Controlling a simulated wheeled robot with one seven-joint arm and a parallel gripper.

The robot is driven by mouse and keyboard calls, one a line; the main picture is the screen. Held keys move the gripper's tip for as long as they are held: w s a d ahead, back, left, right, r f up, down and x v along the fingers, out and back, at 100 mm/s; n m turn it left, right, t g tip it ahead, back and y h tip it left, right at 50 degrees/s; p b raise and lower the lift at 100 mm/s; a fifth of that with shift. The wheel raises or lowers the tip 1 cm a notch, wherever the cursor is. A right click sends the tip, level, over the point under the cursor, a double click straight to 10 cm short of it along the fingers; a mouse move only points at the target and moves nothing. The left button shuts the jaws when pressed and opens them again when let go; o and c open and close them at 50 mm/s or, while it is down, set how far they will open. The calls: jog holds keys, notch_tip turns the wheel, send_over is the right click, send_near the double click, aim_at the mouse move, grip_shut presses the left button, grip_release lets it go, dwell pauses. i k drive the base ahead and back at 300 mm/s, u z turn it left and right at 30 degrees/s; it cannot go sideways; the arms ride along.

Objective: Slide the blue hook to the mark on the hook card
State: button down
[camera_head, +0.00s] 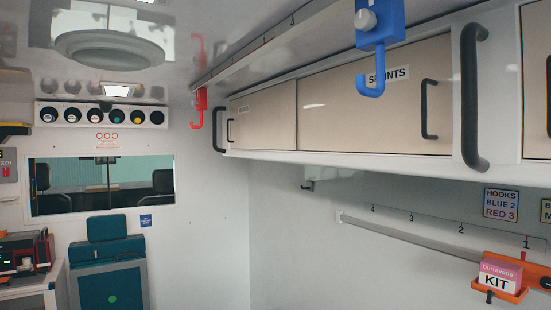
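The blue hook (372,45) hangs at the top, right of centre, in front of the upper cabinets. It has a pale round knob on its block, and its curved end points down. The ceiling rail (262,50) runs from the far left toward the upper right; a mark "4" shows near its far part, and I cannot read any other mark on it. The hook card (501,205) on the right wall reads "HOOKS BLUE 2 RED 3". A red hook (199,100) hangs at the rail's far end. My gripper is not in view.
Cabinets (375,100) with black handles line the right wall. Below, a wall rail (410,240) numbered 1 to 4 carries an orange tray (510,294) with a pink-and-white KIT box (497,276). A teal seat (108,270) stands at the back left.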

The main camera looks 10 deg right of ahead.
aim_at(389, 29)
jog(key=z, duration=1.8)
jog(key=k, duration=1)
jog(key=u, duration=1.2)
jog(key=i, duration=0.5)
